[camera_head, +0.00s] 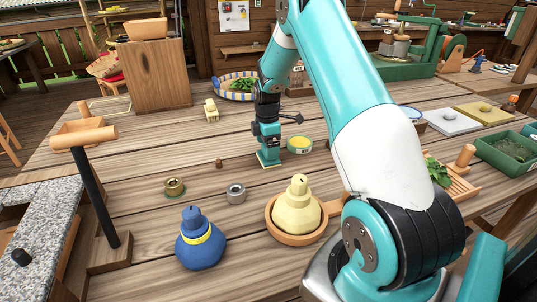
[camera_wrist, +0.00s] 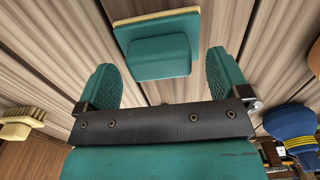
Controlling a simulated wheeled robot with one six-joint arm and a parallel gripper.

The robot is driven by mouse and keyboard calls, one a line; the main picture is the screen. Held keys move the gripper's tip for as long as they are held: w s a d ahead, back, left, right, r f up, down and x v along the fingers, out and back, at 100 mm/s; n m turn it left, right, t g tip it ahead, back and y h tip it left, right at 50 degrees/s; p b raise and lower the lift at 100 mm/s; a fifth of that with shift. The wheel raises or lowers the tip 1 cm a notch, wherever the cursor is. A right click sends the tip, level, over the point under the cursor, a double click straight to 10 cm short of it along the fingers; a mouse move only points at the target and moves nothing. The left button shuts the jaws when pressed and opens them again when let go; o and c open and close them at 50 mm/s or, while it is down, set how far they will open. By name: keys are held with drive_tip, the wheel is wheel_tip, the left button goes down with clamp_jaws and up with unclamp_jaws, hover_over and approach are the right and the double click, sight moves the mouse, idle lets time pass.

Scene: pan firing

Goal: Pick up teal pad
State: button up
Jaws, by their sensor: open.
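The teal pad (camera_wrist: 152,58) has a teal block on top and a pale yellow edge along its base. It lies on the wooden table, and in the wrist view it sits between and slightly beyond my open fingers, with wood showing on both sides. My gripper (camera_wrist: 163,76) is open, points down and holds nothing. In the head view my gripper (camera_head: 268,136) is right over the pad (camera_head: 268,162), which is partly hidden by the gripper.
A yellow-and-green tin (camera_head: 300,144) stands close to the right. A brush (camera_head: 211,110) lies to the left. A small brown piece (camera_head: 219,164), metal rings (camera_head: 236,193), a blue bottle (camera_head: 200,245) and a cream bottle in a wooden pan (camera_head: 297,205) stand nearer the front.

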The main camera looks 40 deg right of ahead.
wheel_tip(320, 180, down, 2)
drive_tip(key=shift+c, duration=0.2)
drive_tip(key=c, duration=1.1)
wheel_tip(320, 180, up, 20)
drive_tip(key=shift+r+b, duration=0.1)
drive_tip(key=shift+b, duration=0.25)
